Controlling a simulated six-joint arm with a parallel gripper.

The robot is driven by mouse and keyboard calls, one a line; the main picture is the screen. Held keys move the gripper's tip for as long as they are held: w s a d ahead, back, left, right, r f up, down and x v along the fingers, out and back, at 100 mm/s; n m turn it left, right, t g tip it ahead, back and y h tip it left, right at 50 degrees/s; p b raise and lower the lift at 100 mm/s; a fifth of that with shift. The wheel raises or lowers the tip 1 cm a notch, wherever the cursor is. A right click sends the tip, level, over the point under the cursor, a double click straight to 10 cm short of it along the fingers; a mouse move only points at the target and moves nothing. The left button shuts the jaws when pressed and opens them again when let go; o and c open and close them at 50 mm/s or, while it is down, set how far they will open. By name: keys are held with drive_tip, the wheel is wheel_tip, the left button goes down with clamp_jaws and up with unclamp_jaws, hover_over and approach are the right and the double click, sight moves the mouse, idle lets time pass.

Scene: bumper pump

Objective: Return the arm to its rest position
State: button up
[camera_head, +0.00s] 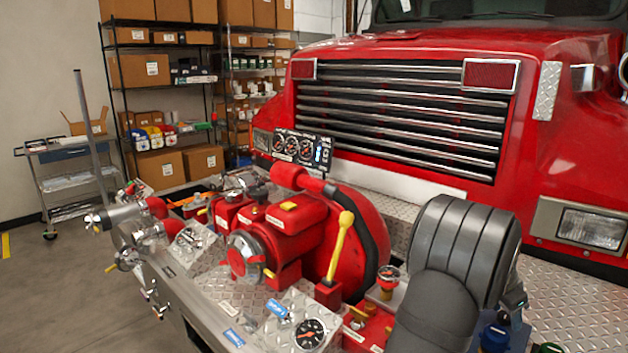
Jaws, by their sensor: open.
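My gripper is not visible in the head view, so its place relative to the pump cannot be told. The red bumper pump (293,215) sits on the diamond-plate bumper deck (560,300) in front of the red truck (545,150). A yellow lever (340,240) stands up on its right side. A round pressure gauge (310,334) is set in the front panel.
A large dark grey rounded, ribbed shape (465,240) fills the lower right; I cannot tell whether it is hose or my arm. Gauges (292,148) stand behind the pump. Shelves with boxes (150,70) and a cart (70,170) are back left. Floor at left is clear.

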drive_tip(key=n+t, duration=0.1)
drive_tip(key=n, duration=0.2)
drive_tip(key=shift+s+r, duration=0.1)
drive_tip(key=shift+n+t+y, duration=0.6)
drive_tip(key=shift+n+t, duration=0.2)
drive_tip(key=shift+n, duration=1.2)
drive_tip(key=shift+s+d+n+t+y, duration=0.1)
drive_tip(key=shift+n+t+y, duration=0.35)
drive_tip(key=shift+n, duration=1.2)
drive_tip(key=shift+s+d+n+t+y, duration=0.15)
drive_tip(key=shift+n+y, duration=0.5)
drive_tip(key=shift+n, duration=1)
drive_tip(key=shift+w, duration=0.1)
